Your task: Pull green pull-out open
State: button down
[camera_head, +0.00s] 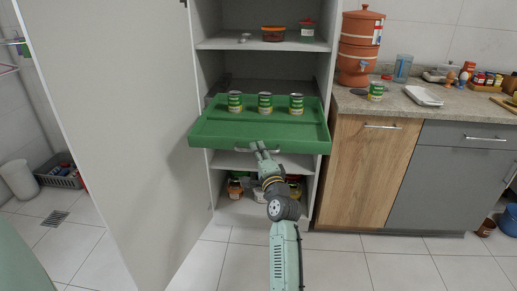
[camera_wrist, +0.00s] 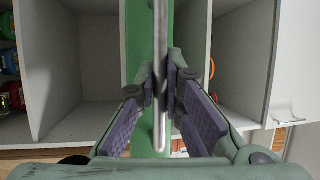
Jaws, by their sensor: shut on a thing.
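The green pull-out (camera_head: 220,137) is a shallow tray in the tall white cabinet. It stands out past the cabinet front, with several green-labelled cans (camera_head: 265,103) upright on it. A metal bar handle (camera_head: 258,149) runs along its front face. My gripper (camera_head: 262,152) is at the middle of this handle. In the wrist view the handle (camera_wrist: 160,60) passes between the two purple-padded fingers of my gripper (camera_wrist: 161,92), which are shut on it. The green front (camera_wrist: 137,50) shows behind the handle. My fingers hide part of the handle.
The large white cabinet door (camera_head: 110,120) stands open at the left. A wooden-front cabinet (camera_head: 367,170) with a counter (camera_head: 400,103) is close on the right. Jars (camera_head: 236,187) stand on the shelf below. The tiled floor (camera_head: 340,262) in front is clear.

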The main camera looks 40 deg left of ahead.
dwell(0.3)
jog(key=c, duration=1.7)
grip_release()
jog(key=shift+s+d, duration=0.1)
jog(key=v, duration=1.2)
